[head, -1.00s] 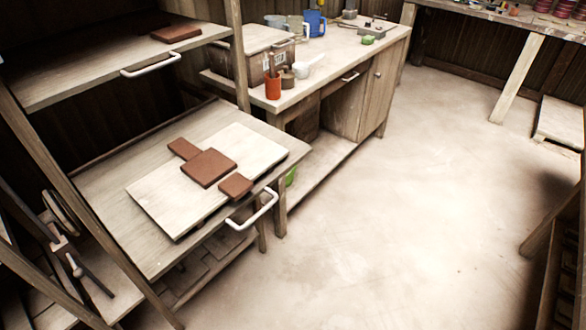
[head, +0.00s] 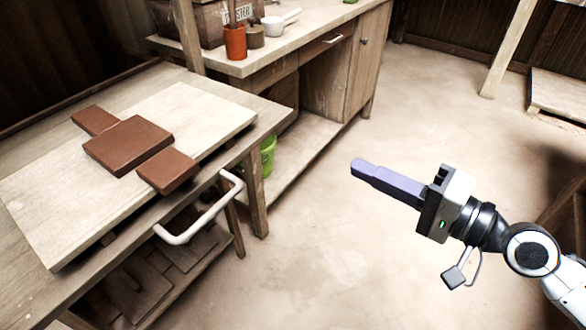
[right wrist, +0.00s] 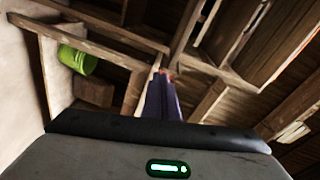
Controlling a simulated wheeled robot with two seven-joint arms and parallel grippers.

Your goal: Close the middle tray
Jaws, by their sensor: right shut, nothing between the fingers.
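The middle tray (head: 268,113) is a wooden board-like tray in the left half of the head view, standing out toward the room. Its white bar handle (head: 207,219) is on the front edge. A pale board (head: 60,185) lies on the tray, with three brown tiles (head: 128,145) on it. My right gripper (head: 357,167) is shut and empty, over open floor to the right of the handle and clear of it. Its purple fingers also show in the right wrist view (right wrist: 162,95). My left gripper is not in view.
A wooden bench (head: 300,50) behind the tray carries an orange cup (head: 235,43) and a white ladle (head: 278,23). A green bucket (head: 268,156) stands below; it shows in the right wrist view (right wrist: 77,60).

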